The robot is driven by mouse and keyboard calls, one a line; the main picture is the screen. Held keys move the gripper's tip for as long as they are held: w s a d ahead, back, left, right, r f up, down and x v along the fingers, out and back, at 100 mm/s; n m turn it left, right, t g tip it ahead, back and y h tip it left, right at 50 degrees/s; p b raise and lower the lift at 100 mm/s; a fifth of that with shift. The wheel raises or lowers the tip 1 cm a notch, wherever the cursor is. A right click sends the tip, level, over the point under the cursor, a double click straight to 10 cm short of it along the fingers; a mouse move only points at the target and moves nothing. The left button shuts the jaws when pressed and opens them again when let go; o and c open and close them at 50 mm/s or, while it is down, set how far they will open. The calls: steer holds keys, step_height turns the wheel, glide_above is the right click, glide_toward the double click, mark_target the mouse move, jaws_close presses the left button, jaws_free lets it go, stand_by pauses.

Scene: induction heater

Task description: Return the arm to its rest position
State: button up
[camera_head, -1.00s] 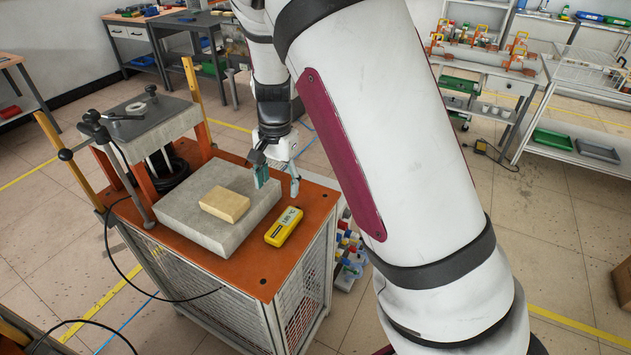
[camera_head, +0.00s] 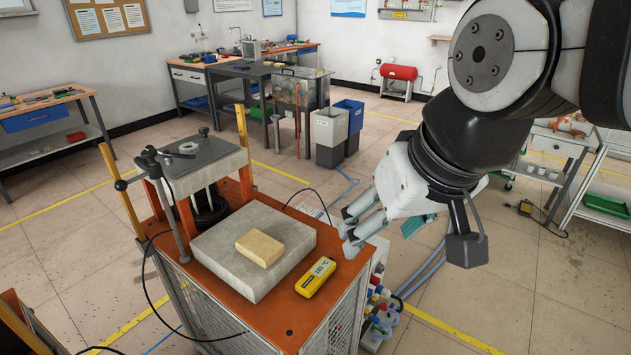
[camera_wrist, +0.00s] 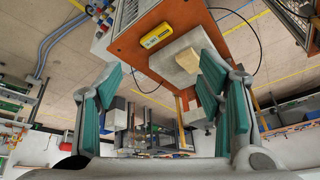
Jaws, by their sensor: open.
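My gripper (camera_head: 352,228) hangs in the air at the right edge of the orange heater cart, above and to the right of the yellow thermometer. It points left in the head view. In the wrist view my gripper (camera_wrist: 160,100) shows its two teal-padded fingers wide apart with nothing between them. My arm is folded up at the upper right of the head view. The induction heater (camera_head: 284,318) has an orange top with a grey slab (camera_head: 222,262) on it. A tan block (camera_head: 260,248) lies on the slab.
A yellow thermometer (camera_head: 315,277) with a lit display lies on the cart top. A press frame (camera_head: 190,170) with lever handles stands at its left. Bins (camera_head: 328,140) and workbenches are at the back. A shelf cart (camera_head: 605,190) is at the right.

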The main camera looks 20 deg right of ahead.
steer(key=shift+s+d+n+t+h, duration=0.15)
steer(key=shift+s, duration=0.4)
steer(key=shift+s+d+n+t+h, duration=0.1)
steer(key=shift+s+n+t+h, duration=0.05)
steer(key=shift+s, duration=0.35)
steer(key=shift+c, duration=0.2)
